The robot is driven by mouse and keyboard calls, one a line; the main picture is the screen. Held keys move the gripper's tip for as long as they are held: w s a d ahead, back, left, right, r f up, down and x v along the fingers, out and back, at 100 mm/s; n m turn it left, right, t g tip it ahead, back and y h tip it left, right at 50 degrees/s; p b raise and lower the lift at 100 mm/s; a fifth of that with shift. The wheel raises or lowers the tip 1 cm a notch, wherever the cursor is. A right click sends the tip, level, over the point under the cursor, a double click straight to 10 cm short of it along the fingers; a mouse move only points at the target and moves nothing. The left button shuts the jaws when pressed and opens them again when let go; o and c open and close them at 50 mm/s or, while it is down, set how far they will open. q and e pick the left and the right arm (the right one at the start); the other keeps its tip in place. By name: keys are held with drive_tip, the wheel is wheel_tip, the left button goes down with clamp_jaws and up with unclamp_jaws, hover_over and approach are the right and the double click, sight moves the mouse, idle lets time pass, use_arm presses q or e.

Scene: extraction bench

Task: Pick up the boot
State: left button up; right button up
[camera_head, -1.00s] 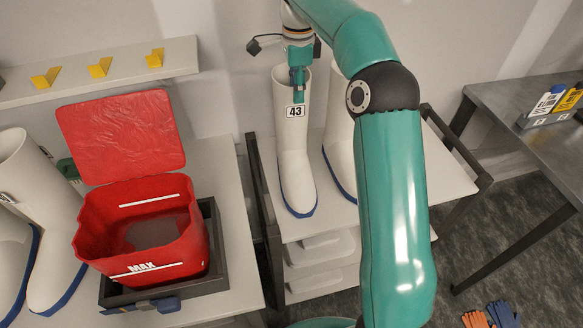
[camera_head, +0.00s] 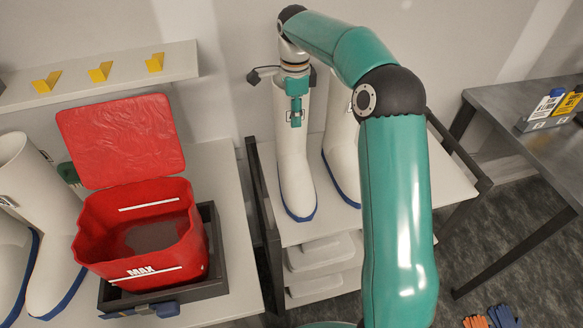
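A white boot (camera_head: 295,175) with a blue sole stands upright on a light-topped rack (camera_head: 395,205). A second white boot (camera_head: 343,155) stands just right of it, partly hidden by my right arm. My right gripper (camera_head: 296,120) is at the upper shaft of the first boot, pointing down. A teal finger lies in front of the shaft and covers part of its number label. The other finger is not clearly visible, so I cannot tell whether the gripper is closed on the boot wall. My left gripper is not in view.
A red open bin (camera_head: 150,272) marked MAX sits in a dark tray on the left bench, its red lid (camera_head: 120,140) raised. More white boots (camera_head: 55,235) stand left of it. Yellow hooks (camera_head: 100,72) line a shelf. A dark table (camera_head: 500,130) is at right.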

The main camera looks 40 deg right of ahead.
drive_tip(key=shift+f, duration=0.15)
clamp_jaws()
idle(0.6)
